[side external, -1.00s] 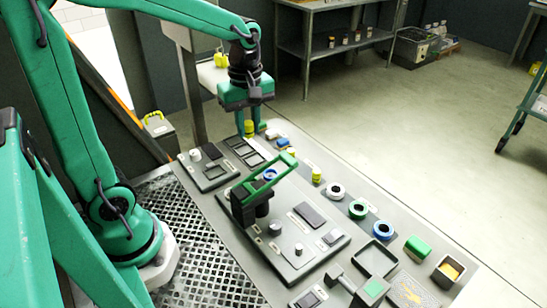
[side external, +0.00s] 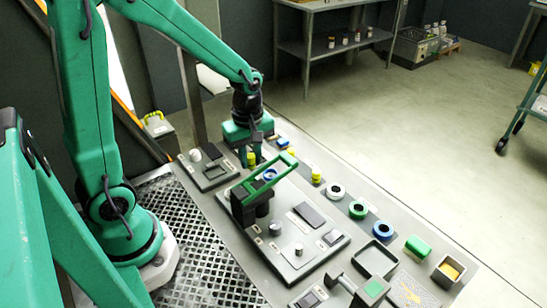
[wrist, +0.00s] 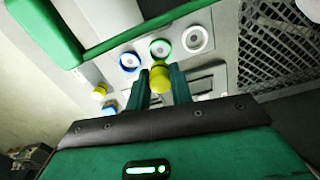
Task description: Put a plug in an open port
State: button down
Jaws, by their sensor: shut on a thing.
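My gripper (side external: 252,158) is shut on a yellow plug, which shows between the fingers in the wrist view (wrist: 161,78). The plug points down over the grey panel. In the wrist view three ring-shaped ports lie in a row: blue (wrist: 129,62), green (wrist: 160,49) and white (wrist: 197,40). All three look open. The plug's end overlaps the near edge of the green ring in that view; I cannot tell its height above the panel. In the side view the blue port (side external: 270,174) shows under the green handle, and the other two are hidden.
A green handle (side external: 262,177) stands up close beside my gripper. A dark open tray (side external: 375,258) is nearer the front.

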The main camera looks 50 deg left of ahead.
jog(key=shift+f, duration=2.2)
jog(key=shift+f, duration=0.9)
dwell(0.9)
